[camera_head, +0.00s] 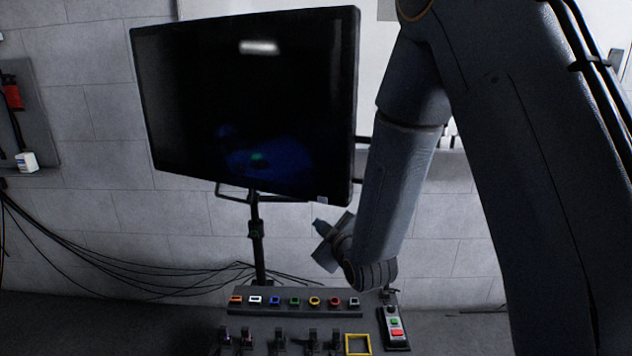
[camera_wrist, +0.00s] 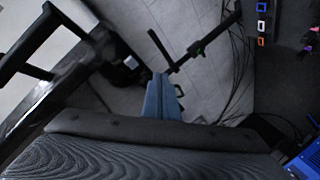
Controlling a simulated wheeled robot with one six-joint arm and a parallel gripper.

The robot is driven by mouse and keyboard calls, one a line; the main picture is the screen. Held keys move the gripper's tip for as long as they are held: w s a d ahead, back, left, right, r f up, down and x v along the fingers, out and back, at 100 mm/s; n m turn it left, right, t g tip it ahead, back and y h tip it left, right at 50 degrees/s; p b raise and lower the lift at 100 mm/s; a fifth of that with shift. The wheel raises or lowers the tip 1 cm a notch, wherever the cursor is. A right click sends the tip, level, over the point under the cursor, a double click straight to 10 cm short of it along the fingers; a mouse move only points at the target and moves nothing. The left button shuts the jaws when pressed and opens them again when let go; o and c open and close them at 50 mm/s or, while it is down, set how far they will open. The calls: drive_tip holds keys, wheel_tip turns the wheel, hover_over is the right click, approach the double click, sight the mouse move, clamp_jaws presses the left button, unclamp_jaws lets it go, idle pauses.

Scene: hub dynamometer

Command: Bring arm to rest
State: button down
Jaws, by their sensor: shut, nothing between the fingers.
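My arm comes down from the upper right in the head view and bends at the wrist above the control panel. My gripper (camera_head: 320,226) is at its lower end, pointing up and left in front of the wall, below the monitor's lower right part. In the wrist view the two blue-grey fingers (camera_wrist: 163,86) are together with nothing between them. The gripper is held in the air. The head view shows it small and dark, so its finger detail is hard to see there.
A large dark monitor (camera_head: 245,100) stands on a black pole (camera_head: 257,240). Below is a control panel (camera_head: 290,321) with several coloured frames, a yellow square frame (camera_head: 358,345) and a button box (camera_head: 394,325). Cables (camera_head: 120,280) run along the wall at left.

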drive_tip(key=s+d+f+m+g+h, duration=0.3)
drive_tip(key=s+d+f+m+g, duration=0.15)
drive_tip(key=d, duration=0.35)
drive_tip(key=s+d+m+g+h, duration=0.1)
drive_tip(key=s+d+m+g, duration=0.3)
drive_tip(key=s, duration=0.8)
drive_tip(key=s+d+m+g+h, duration=0.1)
drive_tip(key=s+d+m+g, duration=0.3)
drive_tip(key=s, duration=0.8)
drive_tip(key=shift+s+d+f+g, duration=0.25)
drive_tip(key=shift+d+g, duration=0.3)
drive_tip(key=shift+d, duration=0.15)
